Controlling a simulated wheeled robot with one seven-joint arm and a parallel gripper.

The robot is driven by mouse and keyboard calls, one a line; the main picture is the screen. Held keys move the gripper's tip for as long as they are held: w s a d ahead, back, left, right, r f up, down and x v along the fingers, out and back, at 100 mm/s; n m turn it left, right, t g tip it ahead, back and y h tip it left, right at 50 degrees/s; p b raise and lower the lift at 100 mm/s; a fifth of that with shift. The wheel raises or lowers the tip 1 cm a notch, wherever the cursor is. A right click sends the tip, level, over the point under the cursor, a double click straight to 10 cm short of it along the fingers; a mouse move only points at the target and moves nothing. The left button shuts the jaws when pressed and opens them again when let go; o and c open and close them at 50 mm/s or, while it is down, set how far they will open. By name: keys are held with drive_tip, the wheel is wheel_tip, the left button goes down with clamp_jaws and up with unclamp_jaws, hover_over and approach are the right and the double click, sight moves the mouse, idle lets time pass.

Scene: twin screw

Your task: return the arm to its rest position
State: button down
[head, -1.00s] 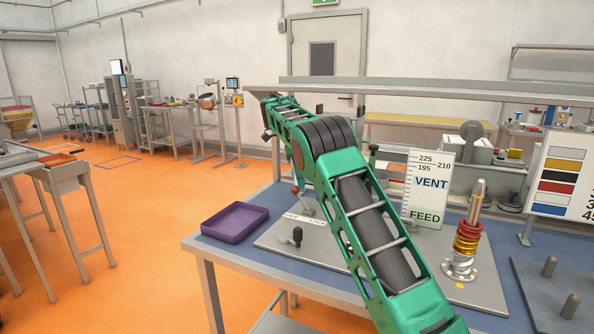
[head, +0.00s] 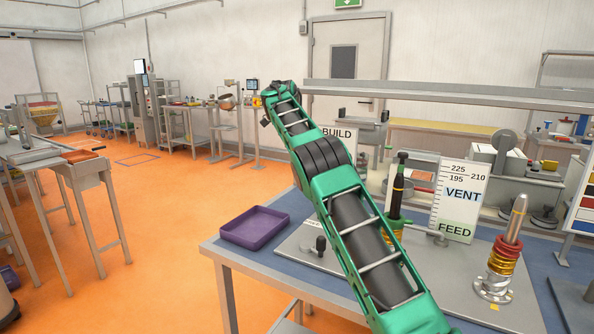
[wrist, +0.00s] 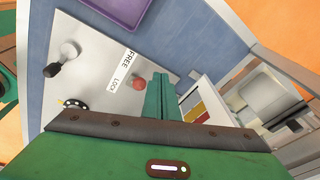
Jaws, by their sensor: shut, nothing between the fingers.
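My green arm (head: 350,225) rises from the bottom of the head view and reaches up and away to the left, above the workbench. Its far end is high, over the back left of the bench, and the fingers cannot be made out in the head view. In the wrist view my gripper (wrist: 158,97) shows as two green fingers pressed together, with nothing between them. Below it is the grey plate (wrist: 90,35) with a FREE/LOCK label (wrist: 124,68), a black-knobbed lever (wrist: 62,58) and a red knob (wrist: 138,83). The gripper appears clear of them.
A purple tray (head: 227,237) lies on the bench's left corner. Two upright screw assemblies stand on the plate: one with a black shaft (head: 398,190), one with a metal shaft (head: 507,257). A VENT/FEED sign (head: 460,197) and BUILD board (head: 352,139) stand behind. An overhead shelf (head: 450,93) crosses behind.

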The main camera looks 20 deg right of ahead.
drive_tip(key=shift+d, duration=0.15)
